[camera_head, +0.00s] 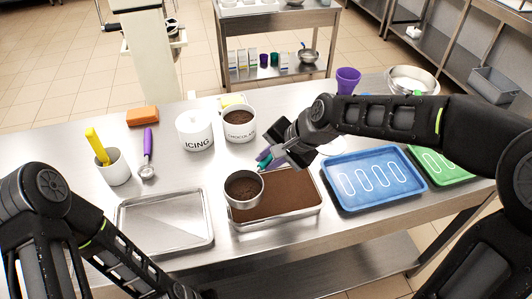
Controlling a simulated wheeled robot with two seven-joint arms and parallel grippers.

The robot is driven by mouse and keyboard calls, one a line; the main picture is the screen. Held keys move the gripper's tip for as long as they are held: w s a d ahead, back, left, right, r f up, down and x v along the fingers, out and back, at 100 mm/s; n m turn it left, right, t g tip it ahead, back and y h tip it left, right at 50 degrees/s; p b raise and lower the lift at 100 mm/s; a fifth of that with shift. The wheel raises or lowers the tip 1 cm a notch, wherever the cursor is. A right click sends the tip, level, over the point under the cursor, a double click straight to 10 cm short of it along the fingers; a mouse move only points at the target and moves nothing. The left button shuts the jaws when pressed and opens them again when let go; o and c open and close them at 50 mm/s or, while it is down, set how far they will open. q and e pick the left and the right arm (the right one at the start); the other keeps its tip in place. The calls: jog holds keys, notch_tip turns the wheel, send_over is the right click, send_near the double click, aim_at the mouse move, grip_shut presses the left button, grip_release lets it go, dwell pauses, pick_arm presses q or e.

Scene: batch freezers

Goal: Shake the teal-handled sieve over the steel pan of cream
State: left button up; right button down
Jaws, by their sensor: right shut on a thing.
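My right gripper (271,158) is shut on the teal handle (264,164) of the sieve. The sieve's round steel bowl (243,199) holds dark brown powder and is over the left part of the steel pan (275,223). The gap between sieve and pan is hard to judge. The pan's visible contents (292,194) are brown across the top; no pale cream shows. The sieve hides the pan's left part. My left arm comes in at the lower left, and its gripper is out of view below the edge.
An empty metal tray (165,222) lies left of the pan; a blue tray (374,178) and green tray (440,165) lie right. Behind are the icing pot (195,131), chocolate pot (239,124), purple-handled scoop (148,150), orange block (143,116) and white cup (114,167).

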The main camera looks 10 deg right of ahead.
jog(key=shift+w, duration=0.1)
notch_tip(320, 180, up, 5)
jog(key=p, duration=0.4)
dwell(0.7)
